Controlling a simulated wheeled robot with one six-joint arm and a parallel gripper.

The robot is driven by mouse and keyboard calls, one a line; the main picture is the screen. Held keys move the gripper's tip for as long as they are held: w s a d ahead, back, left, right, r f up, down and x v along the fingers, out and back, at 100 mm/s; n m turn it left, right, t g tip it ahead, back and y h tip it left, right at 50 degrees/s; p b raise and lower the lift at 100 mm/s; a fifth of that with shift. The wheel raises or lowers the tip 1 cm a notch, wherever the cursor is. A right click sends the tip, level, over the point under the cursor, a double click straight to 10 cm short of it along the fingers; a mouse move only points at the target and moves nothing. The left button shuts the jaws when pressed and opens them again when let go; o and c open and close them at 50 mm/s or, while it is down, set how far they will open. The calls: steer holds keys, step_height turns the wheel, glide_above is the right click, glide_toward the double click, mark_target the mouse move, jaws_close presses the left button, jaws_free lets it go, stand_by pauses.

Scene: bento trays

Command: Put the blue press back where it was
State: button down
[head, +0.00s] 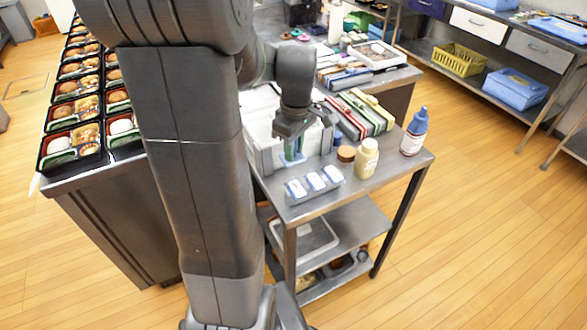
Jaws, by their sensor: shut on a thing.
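My gripper (293,139) is over the near metal table, pointing down. It is shut on the blue press (293,154), of which a small blue-green part shows below the fingers. The press is in front of a white box-like container (262,158); I cannot tell whether it touches the table or the container. A blue-grey mould (315,192) with three white-filled compartments lies on the table's near edge, just in front of the press. My arm hides part of the table on the left.
A brown-lidded jar (346,154), a cream bottle (367,158) and a blue-and-white bottle (414,132) stand to the right. Coloured flat cases (362,112) lie behind them. Bento trays (68,135) fill the left counter. The table's front right corner is clear.

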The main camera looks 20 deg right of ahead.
steer(key=shift+f, duration=3.6)
steer(key=shift+f+b, duration=0.15)
steer(key=shift+b, duration=0.15)
steer(key=c, duration=1.2)
jaws_free()
steer(key=shift+o, duration=0.2)
steer(key=r, duration=0.8)
steer(key=r+p, duration=0.1)
steer(key=r, duration=0.3)
steer(key=shift+s+d+r, duration=0.15)
steer(key=shift+s+r, duration=0.05)
steer(key=shift+s, duration=0.05)
